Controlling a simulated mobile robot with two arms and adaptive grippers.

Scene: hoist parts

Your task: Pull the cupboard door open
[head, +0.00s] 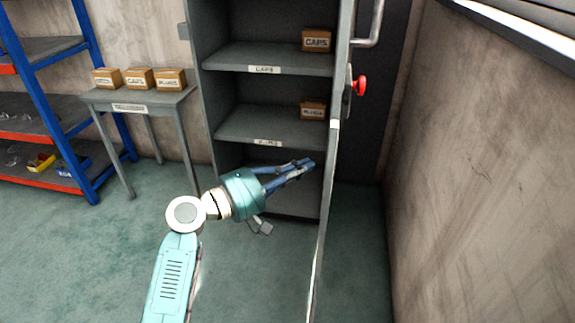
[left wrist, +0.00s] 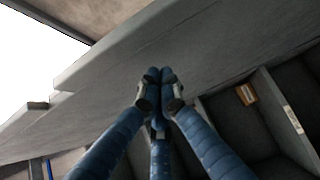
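The grey cupboard (head: 198,100) stands open, and I see its shelves. Its door (head: 326,200) stands swung out on the right, seen nearly edge-on, with a red-knobbed handle (head: 360,86) on its far side. My left gripper (head: 311,163) is in front of the lower shelves, on the inner side of the door. Its fingertips are close to the door's inner face; I cannot tell if they touch. In the left wrist view its fingers (left wrist: 160,76) are together and empty, in front of the broad grey door panel (left wrist: 200,45). My right gripper is not in view.
Small boxes labelled caps (head: 316,40) and another (head: 313,109) sit on the cupboard shelves. A side table (head: 130,107) with three boxes and a blue-framed rack (head: 90,90) stand left. A bare wall (head: 485,150) is at right. The floor (head: 80,260) at left is clear.

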